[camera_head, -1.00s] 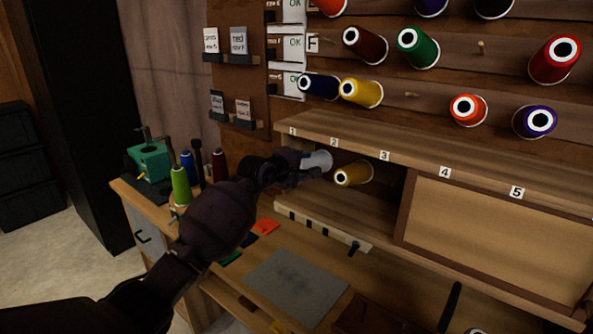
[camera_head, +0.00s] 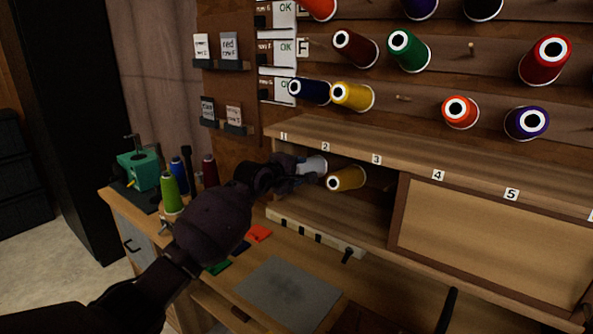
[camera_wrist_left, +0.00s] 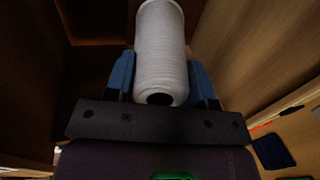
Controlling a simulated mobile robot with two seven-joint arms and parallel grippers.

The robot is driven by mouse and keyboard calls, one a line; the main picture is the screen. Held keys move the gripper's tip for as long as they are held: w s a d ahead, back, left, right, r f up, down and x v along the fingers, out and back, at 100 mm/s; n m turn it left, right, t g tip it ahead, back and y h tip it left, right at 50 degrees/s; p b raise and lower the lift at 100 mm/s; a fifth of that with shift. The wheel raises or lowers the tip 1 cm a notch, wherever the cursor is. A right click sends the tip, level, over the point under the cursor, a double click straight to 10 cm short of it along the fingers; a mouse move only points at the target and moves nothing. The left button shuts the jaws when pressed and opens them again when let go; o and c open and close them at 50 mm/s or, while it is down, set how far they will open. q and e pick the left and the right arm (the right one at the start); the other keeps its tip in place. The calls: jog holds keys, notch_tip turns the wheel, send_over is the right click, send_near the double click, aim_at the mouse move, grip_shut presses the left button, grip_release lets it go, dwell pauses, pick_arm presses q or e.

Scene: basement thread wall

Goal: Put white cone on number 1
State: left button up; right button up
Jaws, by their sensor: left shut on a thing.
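The white cone (camera_head: 316,164) is in my left gripper (camera_head: 309,172) at the left end of the shelf opening, below the labels 1 (camera_head: 284,135) and 2 (camera_head: 325,147). In the left wrist view the white cone (camera_wrist_left: 162,50) lies between the two blue fingers of my left gripper (camera_wrist_left: 162,78), which is shut on it. The cone's dark hole faces the gripper. My gripper hides part of the cone in the head view, and I cannot tell whether it touches a peg. My right gripper is not in view.
The shelf board (camera_head: 400,160) runs above, and a framed panel (camera_head: 490,235) closes the right side. Several thread cones hang on the wall above. Green, blue and dark red spools stand at left.

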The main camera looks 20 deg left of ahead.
pick_arm(q)
jog(key=shift+f, duration=0.15)
jog(key=o, duration=1.4)
jog(key=shift+s+a+r, duration=0.2)
jog(key=shift+s, duration=0.25)
jog(key=p+v, duration=0.2)
jog(key=v, duration=0.8)
jog(key=shift+f, duration=0.1)
